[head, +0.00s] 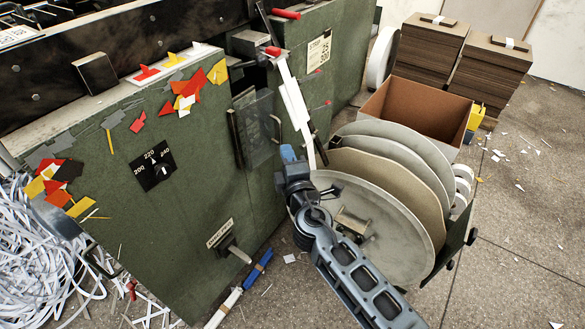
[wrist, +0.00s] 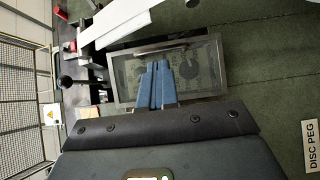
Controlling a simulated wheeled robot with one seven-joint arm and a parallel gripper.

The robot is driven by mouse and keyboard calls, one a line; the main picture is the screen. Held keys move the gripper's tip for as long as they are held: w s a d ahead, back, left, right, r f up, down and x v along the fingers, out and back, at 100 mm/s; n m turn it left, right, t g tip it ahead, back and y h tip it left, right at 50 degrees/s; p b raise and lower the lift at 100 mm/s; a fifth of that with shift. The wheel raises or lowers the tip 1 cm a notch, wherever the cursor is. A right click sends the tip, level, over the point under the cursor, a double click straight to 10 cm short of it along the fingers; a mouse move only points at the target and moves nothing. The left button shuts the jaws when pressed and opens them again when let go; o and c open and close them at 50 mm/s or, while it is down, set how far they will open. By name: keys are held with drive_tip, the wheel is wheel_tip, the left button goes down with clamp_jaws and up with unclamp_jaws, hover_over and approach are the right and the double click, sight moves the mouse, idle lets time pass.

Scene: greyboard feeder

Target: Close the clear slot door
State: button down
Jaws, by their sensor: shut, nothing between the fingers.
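The clear slot door (head: 257,130) is a see-through panel on the front of the green cabinet, with dark upright bars along its sides. In the wrist view the clear door (wrist: 205,72) shows as a dark-edged pane with a bar handle along its upper edge and round shapes seen through it. I cannot tell how far it stands from the cabinet face. My gripper (head: 288,154) is at the right of the door in the head view. In the wrist view its blue fingers (wrist: 158,84) are together and empty, overlapping the pane; contact is unclear.
A white slanted bar (head: 294,105) runs beside the door, above my gripper. Large grey and brown discs (head: 375,225) stand at the right, near a cardboard box (head: 415,108). Shredded paper (head: 45,265) lies left.

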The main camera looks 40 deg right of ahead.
sight(281, 135)
drive_tip(key=x, duration=0.5)
drive_tip(key=shift+b+x, duration=0.75)
drive_tip(key=shift+x, duration=0.15)
drive_tip(key=shift+d+r, duration=0.1)
drive_tip(key=shift+d, duration=0.05)
drive_tip(key=shift+s, duration=0.1)
